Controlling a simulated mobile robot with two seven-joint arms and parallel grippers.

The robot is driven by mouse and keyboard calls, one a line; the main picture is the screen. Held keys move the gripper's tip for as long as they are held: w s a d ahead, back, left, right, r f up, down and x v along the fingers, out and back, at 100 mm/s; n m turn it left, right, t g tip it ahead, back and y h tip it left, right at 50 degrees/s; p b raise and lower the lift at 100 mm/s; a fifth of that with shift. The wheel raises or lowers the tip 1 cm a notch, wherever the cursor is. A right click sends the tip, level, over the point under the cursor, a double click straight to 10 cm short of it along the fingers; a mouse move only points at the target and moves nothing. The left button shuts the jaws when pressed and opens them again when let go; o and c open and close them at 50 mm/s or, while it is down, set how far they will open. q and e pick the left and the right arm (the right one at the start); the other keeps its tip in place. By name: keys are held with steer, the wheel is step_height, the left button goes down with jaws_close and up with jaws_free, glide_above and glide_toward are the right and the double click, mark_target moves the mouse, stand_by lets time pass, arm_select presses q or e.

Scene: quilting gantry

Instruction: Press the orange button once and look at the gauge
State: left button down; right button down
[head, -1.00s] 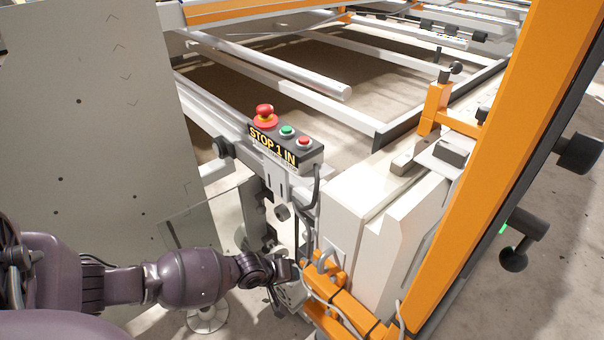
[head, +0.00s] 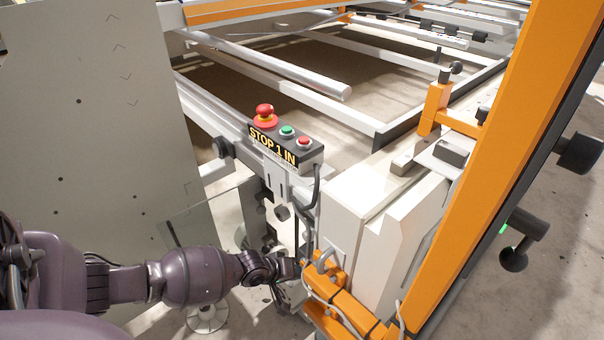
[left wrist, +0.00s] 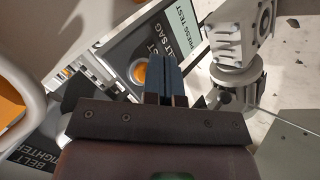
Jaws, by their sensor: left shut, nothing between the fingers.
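In the left wrist view, the orange button (left wrist: 139,73) is a round button on a dark panel marked "SAG". My left gripper (left wrist: 166,62) is shut and empty, its blue-grey fingertips just right of the button and overlapping its edge in the picture. I cannot tell whether they touch it. A pale screen (left wrist: 190,42) reading "PRESS TEST" lies beyond the fingers. No gauge needle or dial can be made out. In the head view my left gripper (head: 291,268) is low beside the machine's orange bracket; the button is hidden there. My right gripper is not in view.
A control box (head: 290,147) with a red stop knob, a green button and a red button stands above my left gripper. A white housing (head: 365,205) and an orange post (head: 520,150) stand to the right. A grey panel (head: 90,130) fills the left.

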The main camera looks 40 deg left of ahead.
arm_select(q)
steer(key=shift+w, duration=0.5)
stand_by(0.6)
steer(key=shift+s, duration=0.15)
steer(key=shift+s+p, duration=0.35)
steer(key=shift+s, duration=0.4)
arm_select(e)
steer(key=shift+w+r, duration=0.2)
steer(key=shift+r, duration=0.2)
arm_select(q)
steer(key=s, duration=0.1)
steer(key=s+p, duration=0.1)
steer(key=s, duration=0.3)
steer(key=shift+a+p, duration=0.25)
steer(key=shift+p, duration=0.05)
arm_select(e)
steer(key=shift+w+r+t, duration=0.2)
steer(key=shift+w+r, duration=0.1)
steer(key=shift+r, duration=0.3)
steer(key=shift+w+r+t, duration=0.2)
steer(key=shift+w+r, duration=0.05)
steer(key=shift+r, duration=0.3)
